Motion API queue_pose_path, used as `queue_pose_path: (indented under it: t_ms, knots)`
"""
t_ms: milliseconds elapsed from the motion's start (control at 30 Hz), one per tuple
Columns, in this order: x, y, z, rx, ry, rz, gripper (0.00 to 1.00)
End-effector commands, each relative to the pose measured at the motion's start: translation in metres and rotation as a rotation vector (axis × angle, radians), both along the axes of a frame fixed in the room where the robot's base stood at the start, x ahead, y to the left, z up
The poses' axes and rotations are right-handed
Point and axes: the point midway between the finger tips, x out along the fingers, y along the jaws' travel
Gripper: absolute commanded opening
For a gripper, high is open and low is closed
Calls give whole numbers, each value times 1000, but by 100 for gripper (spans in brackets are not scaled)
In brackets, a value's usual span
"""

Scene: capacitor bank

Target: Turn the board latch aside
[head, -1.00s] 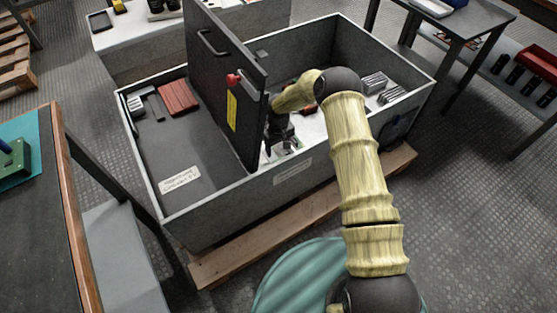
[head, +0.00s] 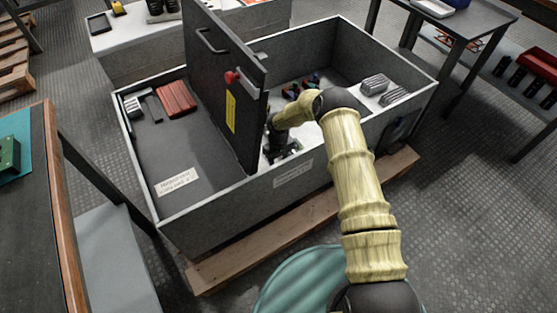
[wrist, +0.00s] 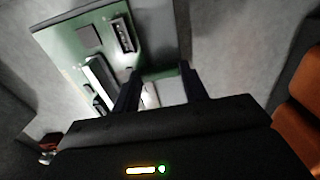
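A green circuit board (wrist: 78,50) with dark parts and a pale bar lies below my gripper in the wrist view. My gripper (wrist: 160,72) has its two dark fingers apart, over the lower right part of the board. A pale grey patch shows between the fingers; I cannot tell whether they touch anything. The board latch cannot be made out for certain. In the head view, my gripper (head: 280,148) is low inside the grey cabinet (head: 235,200), right of its upright dark panel (head: 215,75). My arm and gripper hide most of the board there.
The upright panel with a red-knobbed handle (head: 235,77) stands close left of my gripper. The cabinet's near wall lies just in front. Red and blue parts (head: 302,88) and grey finned blocks (head: 376,84) are farther inside. An orange-brown object (wrist: 300,100) is at the wrist view's right.

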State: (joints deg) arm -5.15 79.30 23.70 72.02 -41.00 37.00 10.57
Motion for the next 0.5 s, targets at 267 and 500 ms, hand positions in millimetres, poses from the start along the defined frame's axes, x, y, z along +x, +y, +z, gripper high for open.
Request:
queue_pose_path:
  t_ms: [267, 500]
  knots:
    - [0, 0, 0, 0, 0, 13, 21]
    - [0, 0, 1, -1, 1, 87, 21]
